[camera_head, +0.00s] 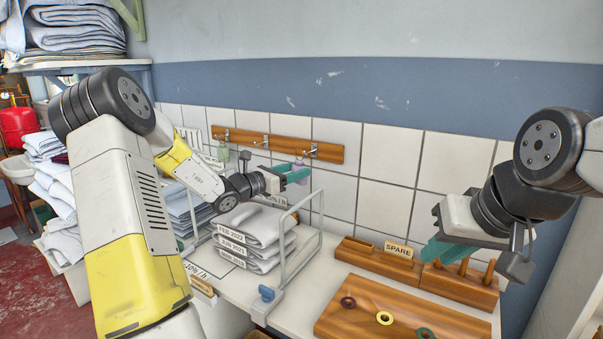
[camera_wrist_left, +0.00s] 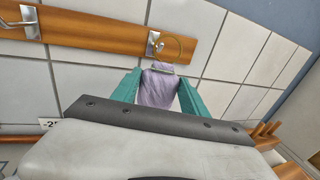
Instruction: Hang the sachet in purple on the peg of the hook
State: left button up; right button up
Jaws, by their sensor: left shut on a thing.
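The purple sachet (camera_wrist_left: 158,88) is between the teal fingers of my left gripper (camera_wrist_left: 159,92), which is shut on it. A thin yellowish loop (camera_wrist_left: 180,48) stands above the sachet, in front of or around the metal hook (camera_wrist_left: 153,43) on the wooden rail; I cannot tell whether it is over the peg. In the head view my left gripper (camera_head: 297,173) is just below the right-hand hook (camera_head: 311,151), and the sachet is mostly hidden by the fingers. My right gripper (camera_head: 440,249) is above the spare rack; its finger gap is not clear.
Folded linen (camera_head: 256,228) and a wire frame stand below. The spare rack (camera_head: 375,262) and a board with coloured rings (camera_head: 365,318) are to the right.

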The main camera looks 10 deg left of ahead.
pick_arm(q)
jog(key=w+d+f, duration=0.1)
jog(key=w+d, duration=0.1)
jog(key=w, duration=0.3)
jog(key=shift+w+d+f, duration=0.15)
jog(key=shift+w+f, duration=0.15)
jog(key=shift+f, duration=0.05)
dwell(0.4)
dwell(0.6)
jog(key=o, duration=1.4)
